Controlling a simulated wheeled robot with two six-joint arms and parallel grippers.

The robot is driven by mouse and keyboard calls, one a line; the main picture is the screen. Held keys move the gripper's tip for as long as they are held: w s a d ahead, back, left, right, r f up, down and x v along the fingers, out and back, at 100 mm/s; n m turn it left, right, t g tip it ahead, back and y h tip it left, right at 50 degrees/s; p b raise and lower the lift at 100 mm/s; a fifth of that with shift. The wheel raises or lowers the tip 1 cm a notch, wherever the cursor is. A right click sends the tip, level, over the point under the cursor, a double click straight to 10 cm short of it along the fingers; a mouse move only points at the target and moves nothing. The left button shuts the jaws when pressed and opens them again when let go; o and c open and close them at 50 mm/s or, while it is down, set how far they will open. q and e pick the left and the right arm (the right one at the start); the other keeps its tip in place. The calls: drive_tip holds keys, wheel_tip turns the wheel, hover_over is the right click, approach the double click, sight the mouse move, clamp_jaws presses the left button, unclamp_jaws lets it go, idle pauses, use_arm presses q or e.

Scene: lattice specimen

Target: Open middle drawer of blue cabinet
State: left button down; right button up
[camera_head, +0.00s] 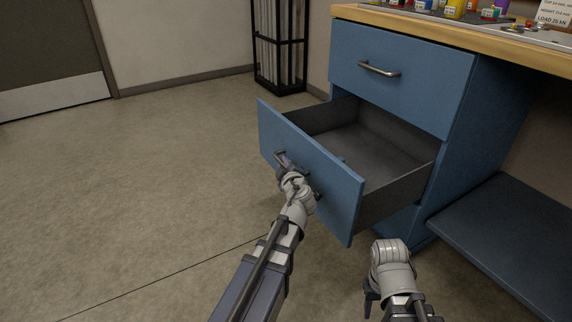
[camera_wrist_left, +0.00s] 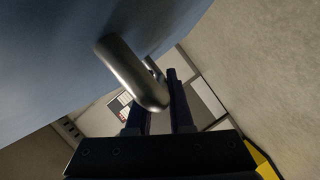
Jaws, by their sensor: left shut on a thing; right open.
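The blue cabinet (camera_head: 487,108) stands at the right under a wooden worktop. Its middle drawer (camera_head: 303,166) is pulled far out, and its grey inside (camera_head: 370,150) looks empty. My left gripper (camera_head: 284,163) is at the front of this drawer, shut on its metal handle (camera_head: 278,156). In the left wrist view the handle (camera_wrist_left: 132,75) runs between the dark fingers (camera_wrist_left: 160,115), close to the blue drawer front. The top drawer (camera_head: 400,75) is closed. The lower part of the cabinet is mostly hidden. My right gripper (camera_head: 370,298) is low in front of the cabinet, open and apart from it.
The worktop (camera_head: 450,33) holds several small coloured items and a sign (camera_head: 553,14). A dark low shelf (camera_head: 510,235) extends to the right of the cabinet. A black rack (camera_head: 280,45) stands behind. The floor at the left is clear.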

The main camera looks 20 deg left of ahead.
use_arm(q)
drive_tip(key=c, duration=0.8)
unclamp_jaws()
drive_tip(key=p+v, duration=0.1)
drive_tip(key=v, duration=0.7)
drive_tip(key=shift+p, duration=0.3)
